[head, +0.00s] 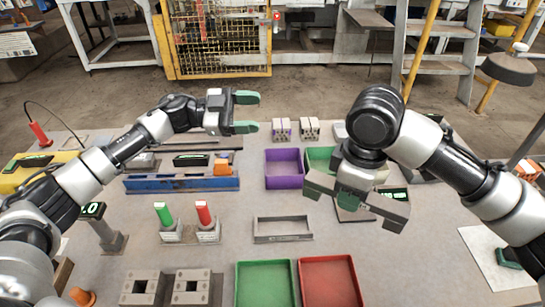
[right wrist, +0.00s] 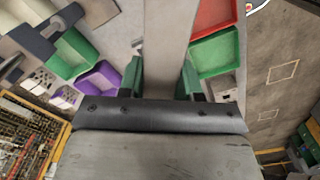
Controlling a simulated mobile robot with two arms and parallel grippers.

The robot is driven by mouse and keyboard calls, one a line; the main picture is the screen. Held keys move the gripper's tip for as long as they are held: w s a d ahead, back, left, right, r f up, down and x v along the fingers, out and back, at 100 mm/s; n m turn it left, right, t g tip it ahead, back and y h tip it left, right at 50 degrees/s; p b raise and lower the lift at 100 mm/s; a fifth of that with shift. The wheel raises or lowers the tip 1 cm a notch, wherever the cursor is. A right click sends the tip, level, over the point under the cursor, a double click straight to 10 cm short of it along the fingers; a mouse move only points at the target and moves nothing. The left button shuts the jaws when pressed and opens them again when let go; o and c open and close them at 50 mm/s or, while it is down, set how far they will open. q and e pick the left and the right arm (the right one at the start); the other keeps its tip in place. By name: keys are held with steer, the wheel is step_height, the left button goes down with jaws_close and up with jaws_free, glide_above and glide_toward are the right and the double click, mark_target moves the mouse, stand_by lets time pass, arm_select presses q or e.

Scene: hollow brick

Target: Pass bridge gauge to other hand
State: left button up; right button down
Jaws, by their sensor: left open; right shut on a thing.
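The bridge gauge (head: 392,208) is a grey bar held in my right gripper (head: 351,201), above the table right of the middle. In the right wrist view the grey bar (right wrist: 168,50) passes between the green fingers and runs out of the top of the picture. My right gripper is shut on it. My left gripper (head: 246,112) is open and empty, its green fingers pointing right, above the far part of the table. It is apart from the gauge, further left and further back. Part of the gauge is hidden by the right gripper.
A purple tray (head: 284,180) and a green tray lie beyond the gauge. A green tray (head: 265,262) and a red tray (head: 331,262) lie at the front. A grey rectangular frame (head: 283,238) lies between. Red and green-handled tools (head: 204,212) stand left. Grey hollow blocks (head: 142,287) stand front left.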

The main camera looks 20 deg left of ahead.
arm_select(q)
steer(key=s+d+m+g, duration=0.2)
steer(key=s+d+g, duration=0.7)
steer(key=g, duration=0.1)
steer(key=n, duration=0.1)
glide_toward(330, 181)
steer(key=a, duration=0.2)
arm_select(e)
steer(key=shift+a, duration=0.1)
arm_select(q)
steer(key=x, duration=1.1)
steer(key=shift+w+d+f, duration=0.2)
steer(key=shift+d+f, duration=0.05)
steer(key=shift+d, duration=0.15)
